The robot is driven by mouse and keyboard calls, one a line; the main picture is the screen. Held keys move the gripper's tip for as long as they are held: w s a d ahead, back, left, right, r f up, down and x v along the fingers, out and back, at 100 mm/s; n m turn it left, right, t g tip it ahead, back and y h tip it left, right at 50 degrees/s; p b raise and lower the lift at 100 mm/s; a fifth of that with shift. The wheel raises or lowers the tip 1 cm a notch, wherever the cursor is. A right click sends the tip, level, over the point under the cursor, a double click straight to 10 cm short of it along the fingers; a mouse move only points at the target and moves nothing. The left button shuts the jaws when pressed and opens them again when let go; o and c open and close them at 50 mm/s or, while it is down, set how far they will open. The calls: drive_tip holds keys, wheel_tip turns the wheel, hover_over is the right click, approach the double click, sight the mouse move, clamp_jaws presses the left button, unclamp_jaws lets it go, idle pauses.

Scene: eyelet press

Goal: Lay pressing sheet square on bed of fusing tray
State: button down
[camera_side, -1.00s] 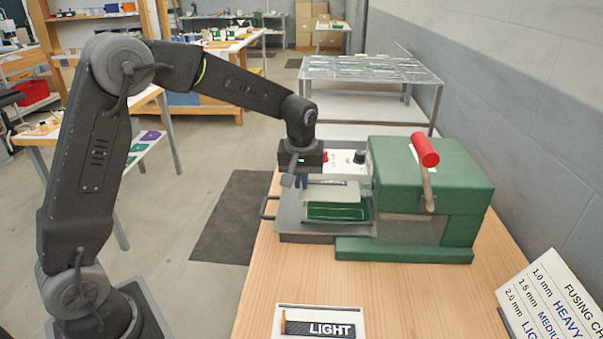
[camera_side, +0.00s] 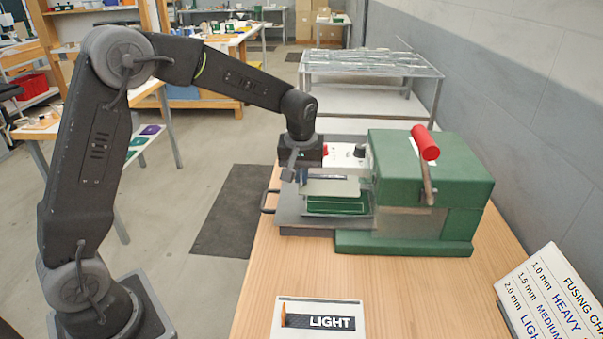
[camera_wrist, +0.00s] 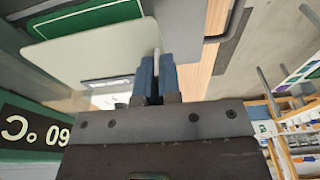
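The pressing sheet (camera_side: 330,187) is a thin pale, off-white sheet. My gripper (camera_side: 303,176) is shut on its edge and holds it over the fusing tray (camera_side: 291,210), covering part of the green bed (camera_side: 337,207). In the wrist view, the blue fingers of my gripper (camera_wrist: 156,72) pinch a narrow pale tab of the sheet (camera_wrist: 92,52). Part of the green bed (camera_wrist: 92,22) shows past the sheet there. The sheet appears to be above the bed; I cannot tell the exact gap. The tray sits pulled out from the green press.
The green press (camera_side: 431,172) with its red-knobbed lever (camera_side: 425,145) stands right of the tray. A white control box (camera_side: 344,153) is behind the sheet. A tray marked LIGHT (camera_side: 320,321) and a fusing chart (camera_side: 555,292) lie nearer. The wooden bench front is otherwise clear.

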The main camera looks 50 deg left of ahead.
sight(310, 185)
drive_tip(key=shift+f, duration=0.25)
drive_tip(key=shift+f, duration=0.4)
drive_tip(key=shift+f, duration=1.3)
idle(0.5)
drive_tip(key=shift+w+d, duration=0.7)
idle(0.8)
drive_tip(key=shift+f, duration=0.45)
idle(1.1)
drive_tip(key=c, duration=1.2)
unclamp_jaws()
drive_tip(key=shift+c, duration=0.2)
drive_tip(key=shift+r, duration=0.15)
